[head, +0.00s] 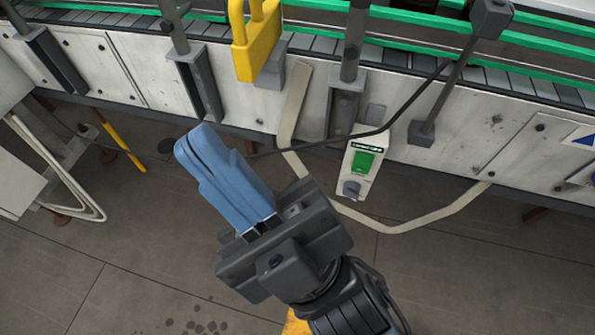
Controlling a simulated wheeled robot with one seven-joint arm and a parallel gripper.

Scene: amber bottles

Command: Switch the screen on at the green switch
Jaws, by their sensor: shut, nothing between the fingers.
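The green switch (364,162) is a green rectangular rocker on a small white control box (354,181) fixed at the conveyor's side panel. A dark label sits above it and a grey round knob (351,188) below it. My gripper (190,142) has blue fingers that are shut with nothing between them. It is to the left of the box and apart from it, pointing to the upper left. No screen can be made out in this view.
A conveyor with green rails (420,48) runs across the back. A black cable (385,128) and a pale conduit (420,218) pass by the box. A yellow bracket (256,45) stands above. Grey floor (130,250) is open in front.

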